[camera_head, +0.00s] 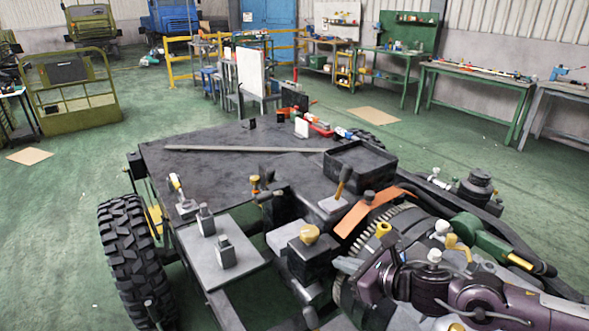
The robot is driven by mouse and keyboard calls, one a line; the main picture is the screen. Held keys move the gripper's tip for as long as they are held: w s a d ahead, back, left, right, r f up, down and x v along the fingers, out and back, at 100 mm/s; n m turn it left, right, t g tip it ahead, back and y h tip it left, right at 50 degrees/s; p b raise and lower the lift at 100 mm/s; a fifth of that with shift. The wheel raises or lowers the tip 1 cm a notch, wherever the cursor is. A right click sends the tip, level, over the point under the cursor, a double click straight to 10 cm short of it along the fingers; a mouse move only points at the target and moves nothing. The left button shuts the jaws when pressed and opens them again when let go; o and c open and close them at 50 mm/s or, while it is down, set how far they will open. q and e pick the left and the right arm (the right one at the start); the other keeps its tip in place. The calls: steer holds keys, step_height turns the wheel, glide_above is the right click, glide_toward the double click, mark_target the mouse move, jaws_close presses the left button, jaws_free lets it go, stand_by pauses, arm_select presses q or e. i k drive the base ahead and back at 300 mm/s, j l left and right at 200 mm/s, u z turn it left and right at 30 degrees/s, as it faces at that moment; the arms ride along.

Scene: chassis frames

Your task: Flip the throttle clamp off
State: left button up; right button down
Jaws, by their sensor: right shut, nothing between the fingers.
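My right arm comes in from the lower right over the chassis. Its gripper (346,268) is shut and empty, beside the toothed ring and close to a dark block with a yellow knob (309,235). I cannot tell whether it touches the block. No part is clearly marked as the throttle clamp. Candidate controls are a lever with a brown handle (343,182) on a small pale plate, a lever with a pale and orange tip (177,187) at the left, and two small dark upright clamps (205,220) on a grey plate. My left gripper is not in view.
The chassis has a dark flat deck (230,165) with a long bar (240,149) and an open black tray (360,160). An orange strip (372,215) and a toothed ring (400,222) lie near my right arm. A big tyre (135,262) stands at left.

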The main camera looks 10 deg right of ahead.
mark_target(270, 174)
steer(key=i, duration=1.2)
